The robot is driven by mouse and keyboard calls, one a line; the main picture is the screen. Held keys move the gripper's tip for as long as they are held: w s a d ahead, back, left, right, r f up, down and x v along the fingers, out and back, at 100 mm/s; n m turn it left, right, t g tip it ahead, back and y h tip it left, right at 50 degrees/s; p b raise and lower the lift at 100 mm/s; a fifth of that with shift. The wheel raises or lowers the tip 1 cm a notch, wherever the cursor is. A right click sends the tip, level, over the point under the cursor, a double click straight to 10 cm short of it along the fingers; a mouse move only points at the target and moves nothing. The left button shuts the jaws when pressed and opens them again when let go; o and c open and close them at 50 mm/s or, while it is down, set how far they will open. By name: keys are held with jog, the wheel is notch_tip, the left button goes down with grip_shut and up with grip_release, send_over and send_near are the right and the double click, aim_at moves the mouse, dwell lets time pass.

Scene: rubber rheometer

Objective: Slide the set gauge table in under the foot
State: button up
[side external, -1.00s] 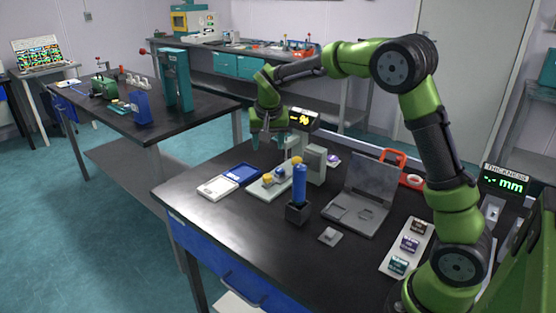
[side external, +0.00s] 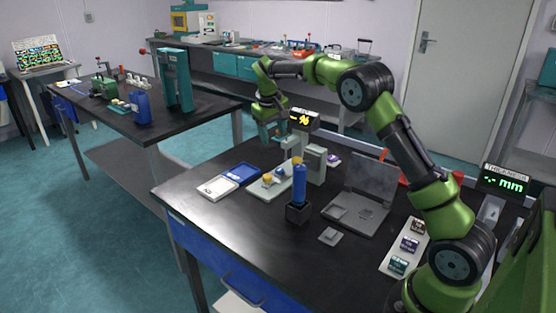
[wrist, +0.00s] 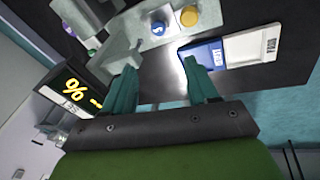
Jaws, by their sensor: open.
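My gripper (side external: 274,141) is open and empty, above the back end of a pale grey-green gauge base (side external: 262,193). The base carries a yellow knob (side external: 267,179) and a blue-topped piece (side external: 280,172); I cannot tell which part is the sliding table. A grey upright (side external: 298,146) stands at the base's back end, close to my fingers. In the wrist view my fingers (wrist: 161,86) are spread, with the blue-topped piece (wrist: 158,29) and yellow knob (wrist: 189,16) beyond them. The gauge's grey arm (wrist: 122,52) is beside my left finger. The foot is not clearly visible.
A % display (side external: 304,119) stands close behind the upright, and a grey box (side external: 315,164) beside it. A blue-and-white tray (side external: 229,180) lies left of the base. A blue cylinder in a black holder (side external: 299,212) stands in front. The front left of the bench is clear.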

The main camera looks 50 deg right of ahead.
aim_at(268, 175)
jog(key=f+n+y, duration=0.1)
jog(key=f+n, duration=0.3)
jog(key=n, duration=0.2)
jog(key=a+f+n+y, duration=0.1)
jog(key=f+n, duration=0.4)
jog(key=n, duration=0.1)
jog(key=a+f+n+g+y, duration=0.1)
jog(key=f+n, duration=0.3)
jog(key=n, duration=0.2)
jog(key=shift+w+f, duration=0.3)
jog(key=shift+c, duration=0.4)
